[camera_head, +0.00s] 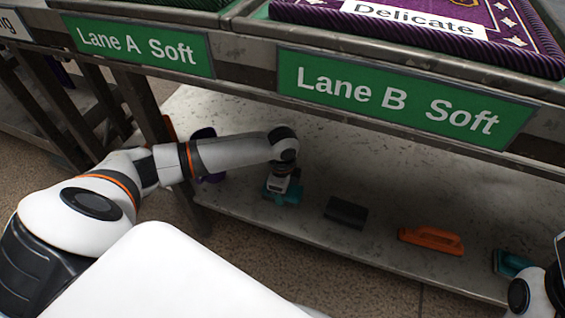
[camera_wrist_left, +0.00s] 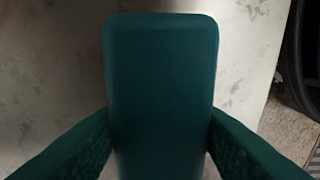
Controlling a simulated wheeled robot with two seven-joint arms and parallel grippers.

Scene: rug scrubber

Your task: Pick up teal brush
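A teal brush (camera_head: 283,195) is at the left part of the lower shelf, under my left gripper (camera_head: 283,183). In the left wrist view the teal brush (camera_wrist_left: 160,75) fills the middle of the picture. The two fingers of my left gripper (camera_wrist_left: 160,135) lie against its two long sides with no visible gap, so the gripper looks shut on it. I cannot tell whether the brush rests on the shelf or is slightly raised. A second teal brush (camera_head: 511,263) lies at the right end of the shelf, partly by my right arm. My right gripper is not in view.
On the lower shelf (camera_head: 370,258) lie a dark block (camera_head: 346,212) and an orange brush (camera_head: 431,240). A purple item (camera_head: 205,133) is partly behind my left arm. The upper table edge with the "Lane A Soft" (camera_head: 138,45) and "Lane B Soft" (camera_head: 400,97) signs overhangs the shelf.

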